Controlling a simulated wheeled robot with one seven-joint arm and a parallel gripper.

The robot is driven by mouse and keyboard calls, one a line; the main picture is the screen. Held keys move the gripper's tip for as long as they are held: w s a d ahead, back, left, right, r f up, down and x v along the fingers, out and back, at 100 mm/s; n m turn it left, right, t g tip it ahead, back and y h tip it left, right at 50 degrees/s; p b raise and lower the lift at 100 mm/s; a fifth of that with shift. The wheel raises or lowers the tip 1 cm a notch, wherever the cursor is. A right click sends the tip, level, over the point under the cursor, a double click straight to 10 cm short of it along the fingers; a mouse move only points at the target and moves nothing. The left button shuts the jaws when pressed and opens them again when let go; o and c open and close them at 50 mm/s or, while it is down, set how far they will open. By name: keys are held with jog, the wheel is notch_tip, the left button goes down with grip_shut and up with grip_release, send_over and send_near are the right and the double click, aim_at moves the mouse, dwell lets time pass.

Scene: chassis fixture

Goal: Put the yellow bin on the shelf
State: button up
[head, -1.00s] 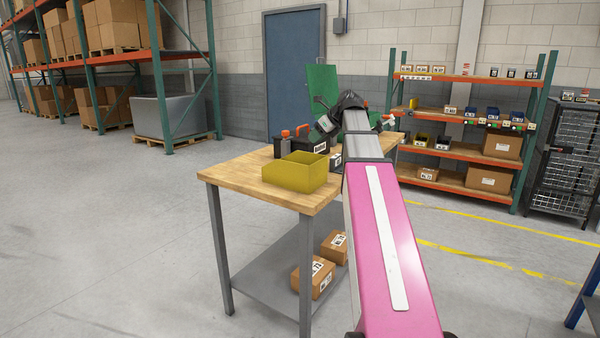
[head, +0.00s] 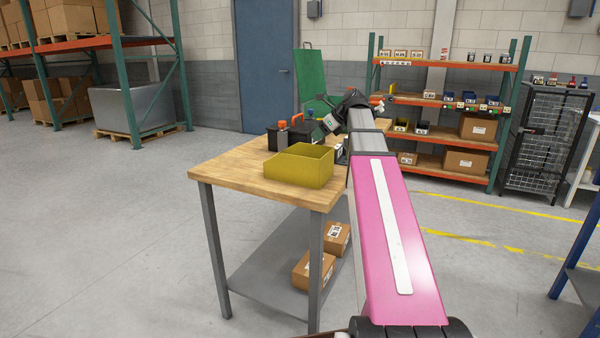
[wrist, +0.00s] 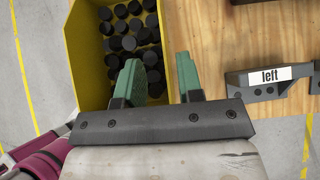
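The yellow bin (head: 300,166) stands upright on the wooden top of the workbench (head: 232,172) in the head view. In the wrist view the bin (wrist: 85,72) holds many black round pieces. My gripper (wrist: 161,76) is open, its two green fingers apart. The bin's right wall runs between them, the left finger over the inside and the right one outside. I cannot tell whether either finger touches the wall. In the head view my fingers are hidden behind the arm's end. The shelf unit (head: 452,64), with orange beams and green posts, stands at the back right.
The shelf levels hold small blue and yellow bins and cardboard boxes (head: 478,127). A dark wire cage (head: 545,140) stands right of the shelf. Open floor lies left of the bench.

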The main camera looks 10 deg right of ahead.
jog(key=shift+x, duration=2.75)
jog(key=shift+w+d, duration=0.1)
grip_shut()
jog(key=shift+r, duration=0.1)
